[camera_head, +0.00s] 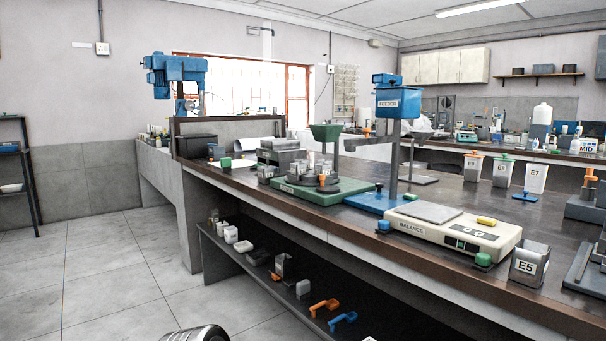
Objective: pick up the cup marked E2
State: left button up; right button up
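I cannot make out a cup marked E2. A square grey metal cup marked E5 (529,263) stands on the bench, right of the balance. Several small grey cups with white labels (325,170) stand on a green-based device (318,191) under a green funnel; their marks are too small to read. Another grey cup (265,174) appears at that device's left side. White containers, one marked E7 (536,177), stand farther back on the right.
The long dark bench (445,280) carries a cream balance (455,233) and a blue feeder (398,103) on a post. The shelf below holds small containers, an orange scoop (324,306) and a blue scoop (343,320). The tiled floor (110,270) at left is mostly clear.

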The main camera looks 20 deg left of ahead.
aim_at(319, 168)
jog(key=i+j+z, duration=0.1)
jog(key=j, duration=0.35)
jog(key=i+j, duration=0.25)
jog(key=j, duration=0.2)
jog(key=i+j+z, duration=0.15)
jog(key=j, duration=0.3)
jog(key=i+j, duration=0.2)
jog(key=j, duration=0.25)
jog(key=i+j+z, duration=0.15)
jog(key=j, duration=0.3)
jog(key=i+j+z, duration=0.1)
jog(key=j, duration=0.35)
jog(key=i+j, duration=0.1)
jog(key=j, duration=0.4)
jog(key=i+j+z, duration=0.15)
jog(key=j, duration=0.35)
